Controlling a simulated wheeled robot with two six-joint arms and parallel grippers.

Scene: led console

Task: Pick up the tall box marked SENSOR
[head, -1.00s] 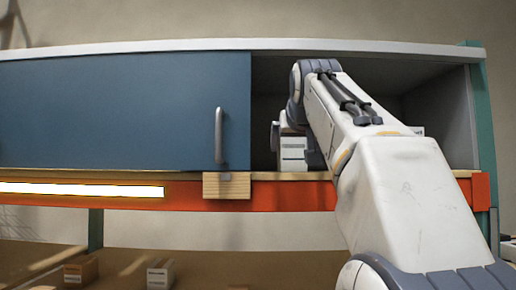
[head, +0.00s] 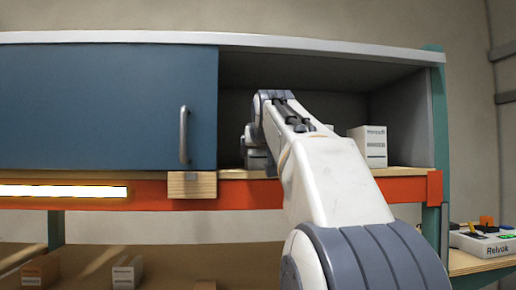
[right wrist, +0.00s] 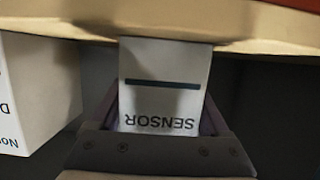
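The tall white box marked SENSOR (right wrist: 163,80) appears upside down in the right wrist view, with a dark stripe across its face. My right gripper (right wrist: 162,108) has one finger along each side of it, and both seem to touch it, so it looks shut on the box. The box's base is at the wooden shelf (right wrist: 255,28); whether it rests there or is just clear, I cannot tell. In the head view my right arm reaches into the cabinet's open right part and mostly hides the box. My left gripper is not in view.
A white box (head: 369,147) stands to the right in the cabinet; it also shows at the wrist view's left (right wrist: 38,95). A blue sliding door (head: 105,110) with a handle covers the cabinet's left part. A wooden block (head: 192,185) sits at the shelf's front edge.

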